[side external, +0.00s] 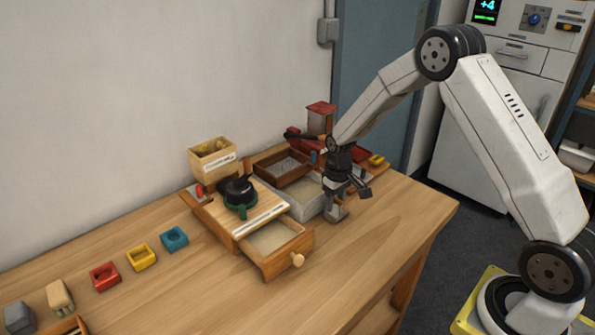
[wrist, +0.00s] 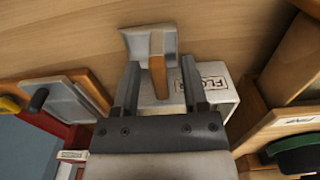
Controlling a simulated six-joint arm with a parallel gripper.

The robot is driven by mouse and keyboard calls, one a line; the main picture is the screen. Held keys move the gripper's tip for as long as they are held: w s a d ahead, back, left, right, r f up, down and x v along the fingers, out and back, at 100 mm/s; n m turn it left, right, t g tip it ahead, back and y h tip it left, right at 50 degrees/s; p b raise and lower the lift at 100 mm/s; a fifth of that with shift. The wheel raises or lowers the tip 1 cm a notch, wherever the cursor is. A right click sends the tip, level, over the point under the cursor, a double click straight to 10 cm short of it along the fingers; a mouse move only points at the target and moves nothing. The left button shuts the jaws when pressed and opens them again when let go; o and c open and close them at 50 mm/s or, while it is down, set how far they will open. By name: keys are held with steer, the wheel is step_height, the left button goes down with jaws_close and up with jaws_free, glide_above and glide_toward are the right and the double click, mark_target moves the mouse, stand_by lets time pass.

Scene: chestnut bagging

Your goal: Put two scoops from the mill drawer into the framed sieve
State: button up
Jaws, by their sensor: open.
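The scoop, with a grey metal head (wrist: 140,42) and a wooden handle (wrist: 157,78), is at the flour box's front side. In the wrist view my gripper (wrist: 160,68) is open, with one finger on each side of the handle; whether they touch it is unclear. In the side view my gripper (side external: 339,193) points down just above the scoop (side external: 338,212). The mill drawer (side external: 272,248) is pulled out, with pale meal inside and a round knob (side external: 298,260). The framed sieve (side external: 283,165), a wooden frame around grey mesh, lies behind the flour box.
The flour box (wrist: 222,98) is right beside my gripper. The mill (side external: 240,208) stands left of it, with a hopper box (side external: 212,160) behind. A red device (side external: 320,115) stands at the back. Small coloured trays (side external: 142,257) line the left. The front right tabletop (side external: 385,225) is clear.

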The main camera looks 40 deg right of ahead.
mark_target(336, 198)
jaws_close()
steer(key=shift+r, duration=0.1)
steer(key=shift+r, duration=2.45)
